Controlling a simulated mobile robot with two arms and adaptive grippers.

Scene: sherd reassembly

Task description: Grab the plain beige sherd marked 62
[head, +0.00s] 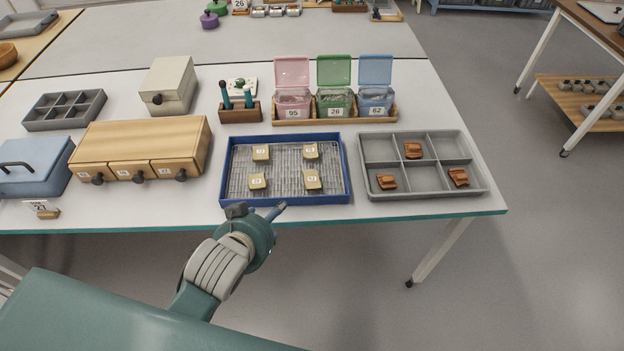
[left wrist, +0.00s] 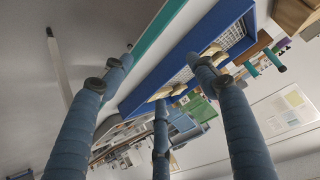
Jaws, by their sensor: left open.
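Several small beige sherds with white number labels lie apart in a blue-rimmed tray (head: 349,170) with a grey ribbed floor. They are a back left sherd (head: 261,152), a back right sherd (head: 310,151), a front left sherd (head: 257,182) and a front right sherd (head: 312,181). The labels are too small to read surely, so I cannot tell which is 62. My left gripper (head: 262,211) is open and empty at the tray's front edge. In the left wrist view its fingers (left wrist: 160,82) are spread, with the tray rim (left wrist: 185,55) beyond. My right gripper is out of view.
A grey compartment tray (head: 423,192) with reddish-brown sherds stands to the right. Behind are lidded pink (head: 292,103), green (head: 335,103) and blue (head: 375,100) boxes and a wooden tool holder (head: 240,112). A wooden drawer unit (head: 140,140) stands to the left.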

